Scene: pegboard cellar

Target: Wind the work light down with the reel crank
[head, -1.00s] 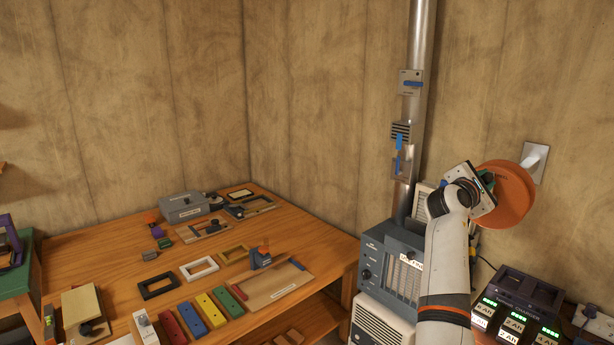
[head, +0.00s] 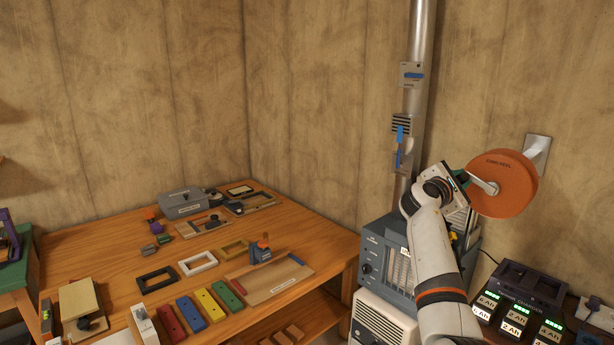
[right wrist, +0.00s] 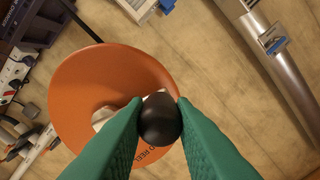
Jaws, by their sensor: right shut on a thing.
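The orange cord reel (head: 508,190) is mounted on the wall at the right of the head view. Its crank arm (head: 486,187) reaches out from the reel's face toward my right gripper (head: 464,178). In the right wrist view, the green fingers of my right gripper (right wrist: 159,104) are shut on the black crank knob (right wrist: 160,122), one on each side. The orange reel (right wrist: 95,90) lies behind the knob there. The fingers hide part of the crank. The work light cannot be made out in either view. My left gripper is not in view.
A metal pipe (head: 418,110) with blue-handled fittings rises left of the reel. A grey-blue cabinet (head: 382,258) stands below my right arm. A battery charger (head: 525,290) is at lower right. The wooden bench (head: 110,245) on the left holds several blocks and frames.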

